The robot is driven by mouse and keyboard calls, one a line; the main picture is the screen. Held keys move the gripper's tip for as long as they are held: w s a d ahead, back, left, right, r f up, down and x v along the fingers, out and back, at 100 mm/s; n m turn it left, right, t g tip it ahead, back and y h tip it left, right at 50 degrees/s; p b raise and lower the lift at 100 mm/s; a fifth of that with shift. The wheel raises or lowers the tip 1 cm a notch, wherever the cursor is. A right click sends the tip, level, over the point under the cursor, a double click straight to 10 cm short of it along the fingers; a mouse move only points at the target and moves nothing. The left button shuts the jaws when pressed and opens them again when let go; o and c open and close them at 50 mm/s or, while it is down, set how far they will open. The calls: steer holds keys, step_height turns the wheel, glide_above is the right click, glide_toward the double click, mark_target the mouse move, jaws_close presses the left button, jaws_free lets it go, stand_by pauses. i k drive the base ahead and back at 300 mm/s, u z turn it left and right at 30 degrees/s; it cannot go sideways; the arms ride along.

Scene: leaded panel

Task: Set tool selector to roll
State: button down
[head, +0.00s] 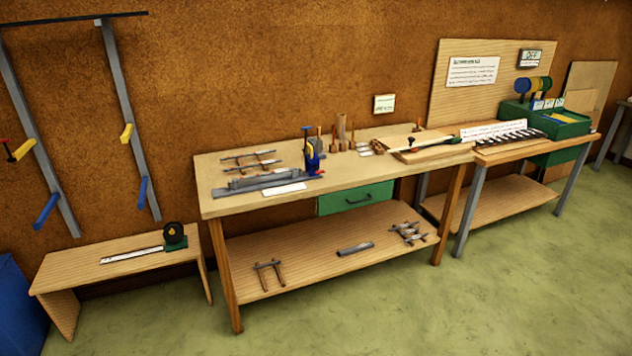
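I cannot make out for certain which thing is the tool selector, and no "roll" marking is readable at this distance. A small sign that seems to read "OFF" (530,58) is on the upright wooden board (448,98) behind the right bench. Below it, blue, olive and yellow discs (533,87) stand at a green box (565,127) on that bench. A blue device with red parts (312,158) stands on the middle workbench (228,204), beside a long grey metal tool (262,181). My gripper is not in view.
A low wooden bench (75,272) at the left holds a tape measure (174,235). Bar clamps (128,110) hang on the wall. The middle workbench has a green drawer (338,202) and a lower shelf (310,262) with clamps. The green floor (480,290) in front is clear.

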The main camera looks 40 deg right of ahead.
mark_target(316, 166)
steer(key=i, duration=0.85)
steer(key=z, duration=0.05)
